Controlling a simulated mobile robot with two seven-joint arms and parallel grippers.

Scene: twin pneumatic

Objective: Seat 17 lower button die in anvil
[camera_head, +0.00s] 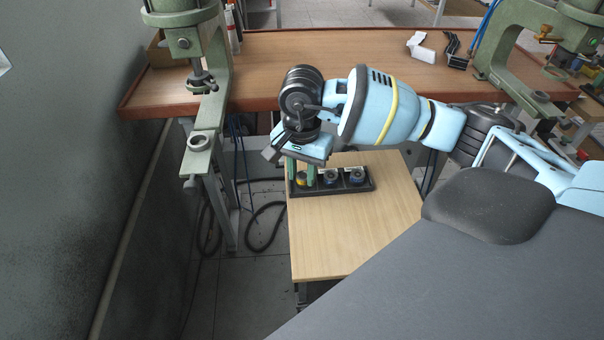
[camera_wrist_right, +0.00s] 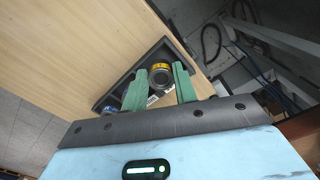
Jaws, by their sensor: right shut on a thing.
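A dark die with a yellow band (camera_head: 301,180) sits in the left compartment of a black tray (camera_head: 345,191). It also shows in the right wrist view (camera_wrist_right: 160,77). My right gripper (camera_head: 302,175) points down over that compartment, its green fingers shut on the yellow-banded die, one on each side. Two blue-banded dies stand to its right, one in the middle (camera_head: 331,178) and one in the right compartment (camera_head: 356,177). The green press at the left has an arm with a ring-shaped anvil seat (camera_head: 199,142) below its ram (camera_head: 199,80). My left gripper is out of view.
The tray rests on a light wooden board (camera_head: 350,240), mostly bare in front. Behind is a brown workbench (camera_head: 290,50). A second green press (camera_head: 500,60) stands at the right. Cables hang below the bench, between the left press and the board.

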